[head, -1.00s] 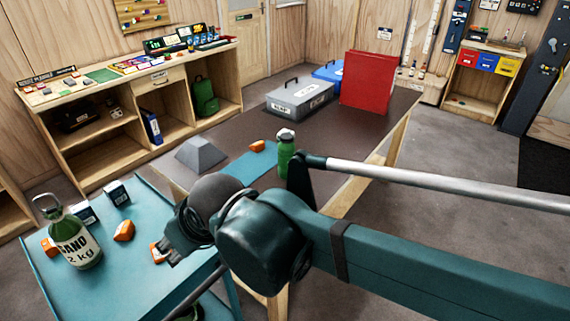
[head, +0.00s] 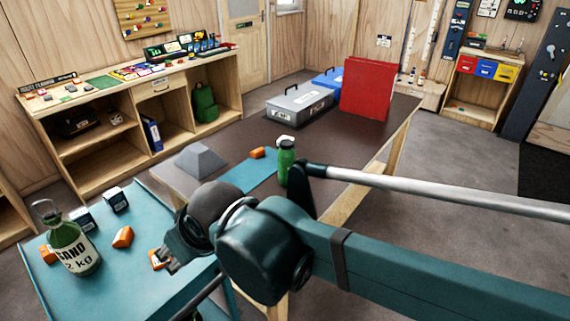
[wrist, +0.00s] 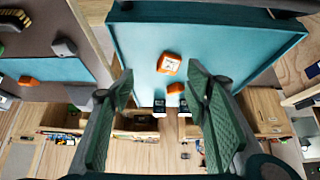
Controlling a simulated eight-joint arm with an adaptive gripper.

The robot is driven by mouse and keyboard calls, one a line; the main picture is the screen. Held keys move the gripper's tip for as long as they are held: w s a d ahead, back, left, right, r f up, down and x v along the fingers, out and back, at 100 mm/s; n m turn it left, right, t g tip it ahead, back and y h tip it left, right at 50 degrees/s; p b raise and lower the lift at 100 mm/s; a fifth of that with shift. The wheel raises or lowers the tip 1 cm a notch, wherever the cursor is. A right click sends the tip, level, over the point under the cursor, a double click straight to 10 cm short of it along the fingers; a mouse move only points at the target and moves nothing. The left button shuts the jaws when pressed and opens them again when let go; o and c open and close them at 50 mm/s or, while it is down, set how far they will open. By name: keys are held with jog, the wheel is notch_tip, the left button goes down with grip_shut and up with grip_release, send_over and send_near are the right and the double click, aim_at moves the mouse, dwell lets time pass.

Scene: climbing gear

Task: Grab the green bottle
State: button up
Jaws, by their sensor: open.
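A green bottle (head: 286,164) with a pale cap stands upright on the dark table, at the edge of a blue mat and just left of my arm in the head view. A larger green container (head: 72,248) labelled SAND 2 kg, with a loop handle, stands on the teal cart at the left. My gripper (head: 170,263) is over the cart's right side, apart from both. In the wrist view my gripper (wrist: 162,85) is open, with nothing between its fingers.
The teal cart (head: 128,285) holds orange blocks (head: 122,237) and small dark boxes (head: 116,199). On the dark table (head: 245,128) are a grey pyramid (head: 200,160), the blue mat (head: 250,175), another orange block, a grey case (head: 299,101) and a red panel (head: 367,89).

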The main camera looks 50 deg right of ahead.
jog(key=o, duration=0.4)
jog(key=shift+c, duration=0.2)
jog(key=shift+r, duration=0.15)
